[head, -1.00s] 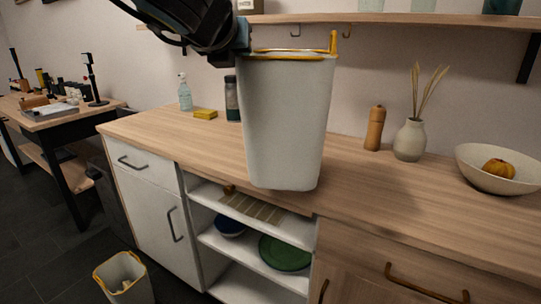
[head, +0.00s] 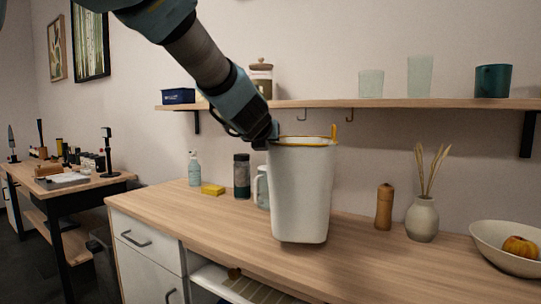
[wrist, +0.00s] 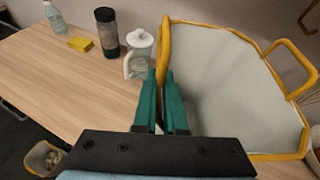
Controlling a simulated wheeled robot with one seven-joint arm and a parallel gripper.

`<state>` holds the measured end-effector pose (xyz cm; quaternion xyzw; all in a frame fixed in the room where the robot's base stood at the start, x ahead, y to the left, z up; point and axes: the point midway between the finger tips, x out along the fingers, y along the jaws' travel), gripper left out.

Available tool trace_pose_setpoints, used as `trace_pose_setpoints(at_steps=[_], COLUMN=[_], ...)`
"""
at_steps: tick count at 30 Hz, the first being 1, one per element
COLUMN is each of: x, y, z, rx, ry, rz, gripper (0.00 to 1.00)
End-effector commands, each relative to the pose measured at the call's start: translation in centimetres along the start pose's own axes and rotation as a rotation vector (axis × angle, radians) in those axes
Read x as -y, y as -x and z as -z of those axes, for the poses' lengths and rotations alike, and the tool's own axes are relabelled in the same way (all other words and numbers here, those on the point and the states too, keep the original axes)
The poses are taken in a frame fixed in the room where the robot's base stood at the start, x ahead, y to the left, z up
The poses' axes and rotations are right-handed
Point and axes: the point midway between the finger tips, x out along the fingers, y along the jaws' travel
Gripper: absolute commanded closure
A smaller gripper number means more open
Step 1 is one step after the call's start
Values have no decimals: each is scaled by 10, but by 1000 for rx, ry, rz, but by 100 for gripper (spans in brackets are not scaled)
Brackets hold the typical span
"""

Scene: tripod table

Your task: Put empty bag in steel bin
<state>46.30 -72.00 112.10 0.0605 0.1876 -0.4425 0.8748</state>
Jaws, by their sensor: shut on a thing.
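A tall, pale grey bag (head: 300,195) with a yellow rim and a yellow loop handle hangs upright from my gripper (head: 268,138). In the wrist view the green fingers of my gripper (wrist: 160,85) are shut on the yellow-trimmed edge of the bag (wrist: 225,95). The visible inside of the bag looks empty; its bottom is hidden there. In the head view the bag overlaps the counter; I cannot tell whether it touches it. A yellow-rimmed container (wrist: 42,158) with some contents shows low in the wrist view. I see no clearly steel bin.
The wooden counter (head: 165,205) holds a spray bottle (head: 194,168), yellow sponge (head: 213,189), dark-lidded jar (head: 242,176), white-lidded jug (wrist: 138,55), pepper mill (head: 384,207), vase (head: 422,218) and bowl (head: 490,248). A wall shelf (head: 400,104) with glasses runs above. Another table (head: 75,188) stands left.

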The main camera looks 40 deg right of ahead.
Motion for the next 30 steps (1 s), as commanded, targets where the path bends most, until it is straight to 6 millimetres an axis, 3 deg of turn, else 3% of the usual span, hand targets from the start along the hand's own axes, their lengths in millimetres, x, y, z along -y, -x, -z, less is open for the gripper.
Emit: trace_pose_setpoints(at_steps=[5,9,24,25,30], x=[0,-2,-2,-2,-2], y=[-14,-25,-29,-29,-29], z=[-6,18,29,29,28], rx=[-1,-1,0,0,0], ry=[1,0,1,1,0], rz=[-1,-1,1,1,1], gripper=[100,100,100,89,70])
